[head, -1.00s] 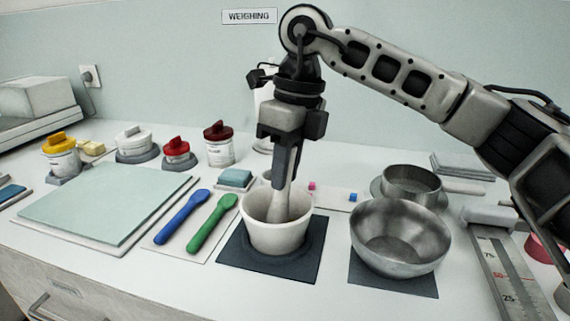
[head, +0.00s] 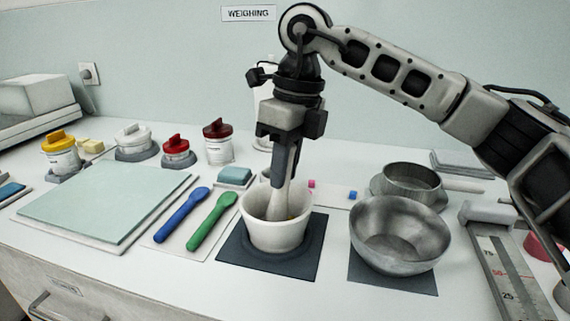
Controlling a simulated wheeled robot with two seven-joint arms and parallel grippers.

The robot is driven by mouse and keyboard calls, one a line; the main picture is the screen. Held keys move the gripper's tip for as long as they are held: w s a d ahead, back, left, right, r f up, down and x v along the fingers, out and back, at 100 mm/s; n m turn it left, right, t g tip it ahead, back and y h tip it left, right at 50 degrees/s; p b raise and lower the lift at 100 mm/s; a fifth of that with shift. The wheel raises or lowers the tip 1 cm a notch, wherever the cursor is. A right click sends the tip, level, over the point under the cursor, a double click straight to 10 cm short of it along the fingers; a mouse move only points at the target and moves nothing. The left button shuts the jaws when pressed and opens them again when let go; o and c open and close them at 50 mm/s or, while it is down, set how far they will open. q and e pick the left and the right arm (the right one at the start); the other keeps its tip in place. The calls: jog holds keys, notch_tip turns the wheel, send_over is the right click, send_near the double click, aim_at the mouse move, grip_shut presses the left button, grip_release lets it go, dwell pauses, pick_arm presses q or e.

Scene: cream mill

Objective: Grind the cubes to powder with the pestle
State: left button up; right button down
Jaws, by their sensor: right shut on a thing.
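My right gripper (head: 284,140) is shut on the upper part of the pestle (head: 279,196). The pestle stands nearly upright, with its head down inside the white mortar (head: 275,236). The mortar rests on a dark mat (head: 298,273) at the middle front. A bit of yellow shows inside the mortar beside the pestle head; its shape is too small to tell, and the rest of the contents is hidden. A pink cube (head: 312,184) and a blue cube (head: 353,195) lie on a pale strip behind the mortar. My left gripper is not in view.
A steel bowl (head: 399,235) stands right of the mortar, with a sieve (head: 411,182) behind it. Blue (head: 182,217) and green (head: 212,219) spatulas lie to the left, by a pale board (head: 105,208). Lidded jars, including a yellow-lidded one (head: 62,155), stand behind.

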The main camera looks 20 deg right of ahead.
dwell(0.6)
jog(key=shift+s+a+f+b, duration=0.15)
jog(key=shift+s+a+b, duration=0.1)
jog(key=shift+s, duration=0.15)
jog(key=shift+s+a+f+b, duration=0.1)
jog(key=shift+s+f+b, duration=0.1)
jog(key=shift+s, duration=0.15)
jog(key=shift+s+d, duration=0.15)
jog(key=shift+d, duration=0.75)
